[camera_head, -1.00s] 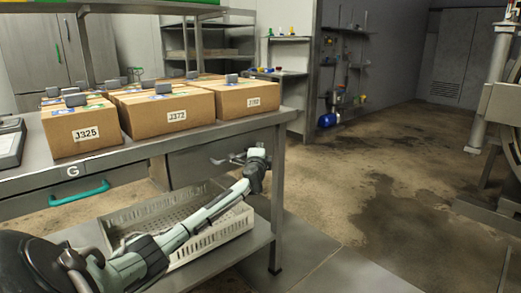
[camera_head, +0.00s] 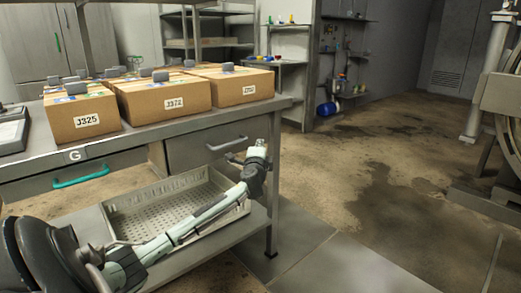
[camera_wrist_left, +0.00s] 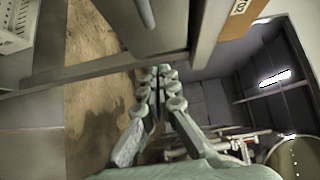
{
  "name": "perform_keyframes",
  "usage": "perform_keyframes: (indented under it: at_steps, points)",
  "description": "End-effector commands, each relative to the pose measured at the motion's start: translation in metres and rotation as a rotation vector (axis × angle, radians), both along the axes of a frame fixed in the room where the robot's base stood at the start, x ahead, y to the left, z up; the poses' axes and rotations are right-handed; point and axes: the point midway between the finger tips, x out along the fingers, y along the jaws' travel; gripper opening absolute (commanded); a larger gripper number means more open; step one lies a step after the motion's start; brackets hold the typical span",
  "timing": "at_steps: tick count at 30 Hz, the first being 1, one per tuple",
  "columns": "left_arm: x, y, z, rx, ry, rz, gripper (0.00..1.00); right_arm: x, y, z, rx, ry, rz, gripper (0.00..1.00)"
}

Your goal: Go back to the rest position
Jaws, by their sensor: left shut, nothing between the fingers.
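My left arm comes in from the lower left of the head view and reaches up in front of the steel workbench (camera_head: 140,141). My left gripper (camera_head: 234,157) is at its far end, small, near the right end of the bench and in front of the grey drawer (camera_head: 207,150). In the left wrist view the fingers of the left gripper (camera_wrist_left: 155,77) are together with nothing between them. A bench edge crosses that view just beyond the fingertips; I cannot tell the gap. My right gripper is in neither view.
Cardboard boxes, including one labelled J325 (camera_head: 82,111), stand on the bench top. A white perforated crate (camera_head: 130,226) sits on the lower shelf, behind my left arm. A machine frame (camera_head: 487,85) stands at the far right. The floor between is open.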

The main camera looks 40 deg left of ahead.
Motion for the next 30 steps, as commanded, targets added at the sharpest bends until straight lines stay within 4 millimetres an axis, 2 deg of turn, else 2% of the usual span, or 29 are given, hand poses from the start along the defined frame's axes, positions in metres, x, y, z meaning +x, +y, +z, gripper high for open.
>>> perform_keyframes:
  at_steps: [6,15,18,20,23,26,27,30]
  points:
    - [-0.020,-0.019,-0.001,-0.001,0.000,-0.002,0.00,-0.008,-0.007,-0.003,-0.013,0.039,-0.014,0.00]
    - [-0.024,-0.021,0.000,-0.002,-0.001,0.000,0.00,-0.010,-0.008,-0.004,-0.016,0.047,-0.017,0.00]
    - [-0.026,-0.026,-0.009,-0.025,0.006,-0.002,0.00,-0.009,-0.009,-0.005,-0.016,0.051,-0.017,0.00]
    - [-0.031,-0.034,-0.025,-0.066,0.019,-0.002,0.00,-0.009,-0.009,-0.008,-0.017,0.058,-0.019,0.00]
    - [-0.048,-0.059,-0.069,-0.193,0.055,0.003,0.00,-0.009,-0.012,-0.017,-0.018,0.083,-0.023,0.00]
    - [-0.078,-0.095,-0.126,-0.367,0.110,0.024,0.00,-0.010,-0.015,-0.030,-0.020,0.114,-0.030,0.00]
    - [-0.093,-0.110,-0.149,-0.441,0.134,0.039,0.00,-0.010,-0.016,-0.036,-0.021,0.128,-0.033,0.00]
    - [-0.134,-0.151,-0.200,-0.621,0.198,0.083,0.00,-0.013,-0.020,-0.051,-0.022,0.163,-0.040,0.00]
